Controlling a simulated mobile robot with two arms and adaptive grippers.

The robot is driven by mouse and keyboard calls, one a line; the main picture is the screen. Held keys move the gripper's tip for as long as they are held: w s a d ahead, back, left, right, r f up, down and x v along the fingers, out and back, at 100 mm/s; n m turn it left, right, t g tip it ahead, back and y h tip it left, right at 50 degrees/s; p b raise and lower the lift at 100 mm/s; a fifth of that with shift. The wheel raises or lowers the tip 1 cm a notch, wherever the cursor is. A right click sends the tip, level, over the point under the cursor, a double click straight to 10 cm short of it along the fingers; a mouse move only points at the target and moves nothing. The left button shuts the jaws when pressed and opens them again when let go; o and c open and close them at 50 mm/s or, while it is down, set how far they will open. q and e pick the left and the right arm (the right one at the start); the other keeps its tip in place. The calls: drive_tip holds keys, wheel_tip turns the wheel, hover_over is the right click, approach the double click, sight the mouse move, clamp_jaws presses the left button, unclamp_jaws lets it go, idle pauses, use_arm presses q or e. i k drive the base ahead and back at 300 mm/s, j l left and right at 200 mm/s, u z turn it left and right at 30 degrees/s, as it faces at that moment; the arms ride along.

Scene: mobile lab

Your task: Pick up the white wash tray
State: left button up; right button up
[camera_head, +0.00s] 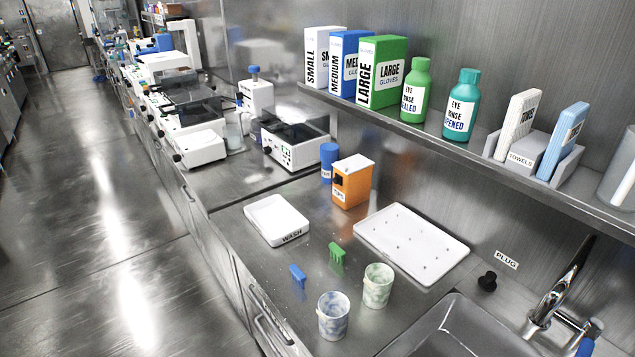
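The white wash tray (265,212) is a shallow rectangular tray with a raised rim and the word WASH on its front wall. It lies flat on the steel counter, left of the orange box, near the counter's front edge. It looks empty. Neither of my grippers shows in the head view.
A flat white board (412,240) with small dots lies to the right of the tray. An orange box (352,182) and a blue cylinder (328,160) stand behind. Blue (298,275) and green (337,256) small pieces and two marbled cups (333,318) are in front. A sink (455,335) is at right.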

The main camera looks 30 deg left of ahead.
sight(275, 220)
drive_tip(key=u, duration=1.15)
drive_tip(key=j, duration=0.1)
